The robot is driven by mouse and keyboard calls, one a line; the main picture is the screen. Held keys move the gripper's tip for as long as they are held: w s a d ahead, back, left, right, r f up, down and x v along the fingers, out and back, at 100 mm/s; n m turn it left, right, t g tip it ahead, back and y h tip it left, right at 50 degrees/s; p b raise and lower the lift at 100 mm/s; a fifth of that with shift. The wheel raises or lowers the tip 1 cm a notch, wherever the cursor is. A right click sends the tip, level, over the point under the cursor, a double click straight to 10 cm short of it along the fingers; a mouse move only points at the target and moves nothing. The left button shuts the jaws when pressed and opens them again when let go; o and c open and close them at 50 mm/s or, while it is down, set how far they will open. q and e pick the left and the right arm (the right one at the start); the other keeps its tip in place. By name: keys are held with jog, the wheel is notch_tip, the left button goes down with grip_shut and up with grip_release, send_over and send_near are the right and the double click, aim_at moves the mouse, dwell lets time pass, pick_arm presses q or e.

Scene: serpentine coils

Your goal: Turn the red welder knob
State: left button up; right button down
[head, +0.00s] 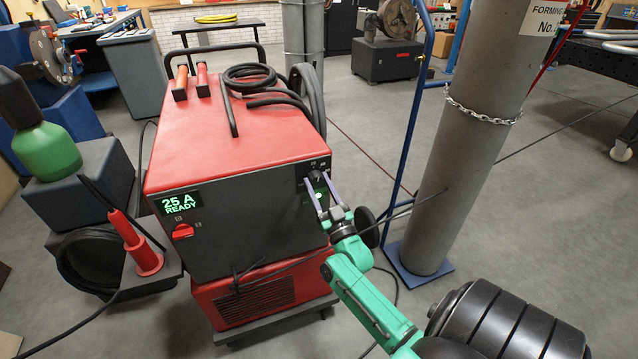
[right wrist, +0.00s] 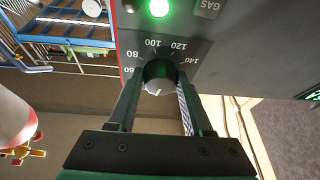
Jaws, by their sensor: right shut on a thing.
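The red welder (head: 225,130) stands in the middle of the head view. Its dark front panel has a display (head: 179,202) reading "25 A READY" and a red switch knob (head: 182,231) below it. At the panel's upper right is a dark round knob (head: 316,173). In the right wrist view this knob (right wrist: 159,77) has a silver cap, with a scale from 60 to 140 around it. My right gripper (head: 316,180) is shut on the dark knob, one finger on each side, as the right wrist view (right wrist: 158,83) also shows. My left gripper is not in view.
A green gas bottle (head: 47,150) and a red torch holder (head: 146,258) are at the left. A green light (right wrist: 159,7) glows by the knob. Cables lie on the floor.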

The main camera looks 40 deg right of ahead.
jog(key=m+h, duration=0.1)
jog(key=m, duration=0.1)
jog(key=m+g+h+p, duration=0.1)
jog(key=m+h, duration=0.1)
jog(key=m, duration=0.1)
jog(key=shift+a+r, duration=0.1)
jog(key=shift+a, duration=0.05)
jog(key=m+g+h+p, duration=0.1)
jog(key=m, duration=0.2)
jog(key=m+h+p, duration=0.1)
jog(key=m, duration=0.1)
jog(key=shift+w+a+r+m+g+h+p, duration=0.1)
jog(key=shift+a+m+g+h+p, duration=0.05)
jog(key=shift+m+g+h+p, duration=0.2)
jog(key=m+g+h+p, duration=0.1)
jog(key=m, duration=0.2)
jog(key=m+g+p, duration=0.1)
jog(key=m, duration=0.2)
jog(key=shift+a+h+p, duration=0.1)
jog(key=shift+h+p, duration=0.25)
jog(key=shift+p, duration=0.05)
jog(key=shift+m+g+p, duration=0.7)
jog(key=shift+m+g, duration=0.05)
jog(key=shift+m, duration=0.5)
jog(key=shift+c, duration=1.6)
grip_release()
